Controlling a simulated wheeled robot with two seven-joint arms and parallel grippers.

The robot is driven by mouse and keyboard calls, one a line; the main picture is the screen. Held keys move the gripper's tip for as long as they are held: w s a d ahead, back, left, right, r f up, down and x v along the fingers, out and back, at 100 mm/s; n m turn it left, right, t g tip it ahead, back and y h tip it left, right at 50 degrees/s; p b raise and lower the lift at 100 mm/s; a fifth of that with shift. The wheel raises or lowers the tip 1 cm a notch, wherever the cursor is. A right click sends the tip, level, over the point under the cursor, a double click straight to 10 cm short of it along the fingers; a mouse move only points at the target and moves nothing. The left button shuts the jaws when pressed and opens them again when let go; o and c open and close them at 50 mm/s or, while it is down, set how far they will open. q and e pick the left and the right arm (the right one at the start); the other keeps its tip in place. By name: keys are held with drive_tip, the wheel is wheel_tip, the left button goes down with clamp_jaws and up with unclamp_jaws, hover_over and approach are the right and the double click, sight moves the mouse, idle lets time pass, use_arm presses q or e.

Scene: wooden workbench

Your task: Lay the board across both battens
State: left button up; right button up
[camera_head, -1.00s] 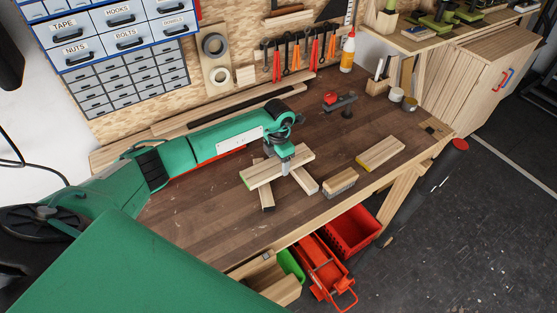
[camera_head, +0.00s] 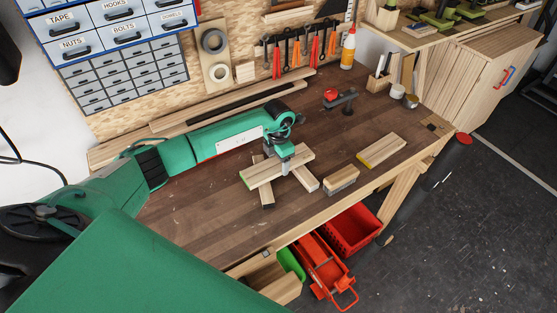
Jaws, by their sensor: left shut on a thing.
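The board (camera_head: 263,175) is a pale wooden plank with a green mark at its left end. It lies level across the two battens, over the middle of the bench. One batten (camera_head: 267,198) shows below the board's left half, and the other batten (camera_head: 306,179) below its right half. Their middles are hidden under the board. I cannot tell whether the board touches both. My left gripper (camera_head: 285,164) comes down from above and is shut on the board near its middle. My right gripper is not in view.
On the workbench (camera_head: 200,205), a brush (camera_head: 341,180) and a yellow-ended wood block (camera_head: 381,153) lie to the right. A red-knobbed clamp (camera_head: 342,101) stands behind. A glue bottle (camera_head: 348,50) and cups are at the back. The bench's left front is clear.

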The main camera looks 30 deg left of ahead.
use_arm(q)
drive_tip(key=shift+f, duration=0.1)
drive_tip(key=o, duration=1.1)
drive_tip(key=shift+o, duration=0.2)
wheel_tip(320, 180, up, 14)
drive_tip(key=b, duration=0.4)
drive_tip(key=shift+f, duration=0.1)
